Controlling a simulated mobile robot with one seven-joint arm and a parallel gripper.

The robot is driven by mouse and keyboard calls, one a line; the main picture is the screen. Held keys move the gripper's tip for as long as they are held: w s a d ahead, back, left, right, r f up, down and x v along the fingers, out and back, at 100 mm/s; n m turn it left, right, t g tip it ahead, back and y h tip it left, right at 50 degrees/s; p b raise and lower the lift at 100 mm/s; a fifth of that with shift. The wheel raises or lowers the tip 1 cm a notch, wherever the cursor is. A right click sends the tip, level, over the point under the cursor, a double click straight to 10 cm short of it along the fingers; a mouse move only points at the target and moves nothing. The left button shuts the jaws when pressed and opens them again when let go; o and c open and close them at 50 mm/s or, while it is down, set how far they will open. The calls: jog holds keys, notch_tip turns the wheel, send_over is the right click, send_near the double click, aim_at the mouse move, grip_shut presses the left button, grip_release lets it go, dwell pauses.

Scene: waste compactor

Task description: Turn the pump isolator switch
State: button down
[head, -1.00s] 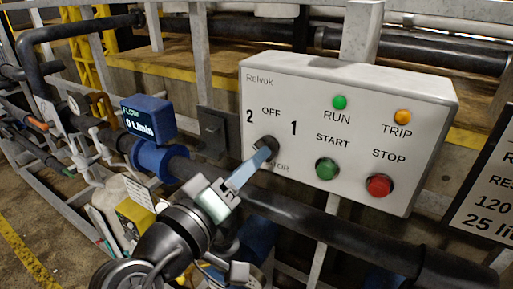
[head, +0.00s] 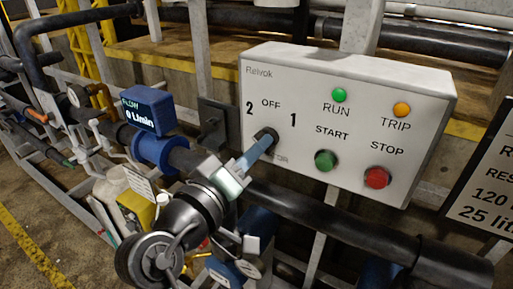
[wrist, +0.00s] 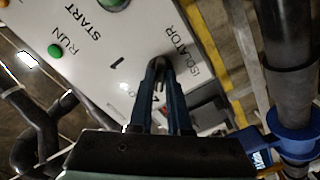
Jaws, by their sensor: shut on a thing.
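The pump isolator switch (head: 268,133) is a dark round knob at the lower left of a white control box (head: 350,75). The markings 2, OFF and 1 stand around it. My gripper (head: 262,142) reaches it from the lower left, with its blue-grey fingers shut on the knob. In the wrist view, the two fingers of my gripper (wrist: 157,70) close on the dark knob (wrist: 160,61) beside the word ISOLATOR. The fingers hide most of the knob, so I cannot tell which marking it points to.
A green START button (head: 325,160) and a red STOP button (head: 377,178) sit right of the switch. The green RUN lamp (head: 339,95) and orange TRIP lamp (head: 402,109) are above them. A black pipe (head: 330,225) runs just below the box. A blue flow meter (head: 149,110) reads 0 L/min at left.

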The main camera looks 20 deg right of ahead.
jog(key=shift+f+m+b, duration=0.1)
jog(key=shift+m+b, duration=0.2)
jog(key=shift+b, duration=0.2)
jog(key=shift+m+b, duration=4.5)
jog(key=shift+b, duration=1.05)
jog(key=c, duration=0.9)
grip_release()
jog(key=shift+o, duration=0.2)
jog(key=shift+a, duration=0.1)
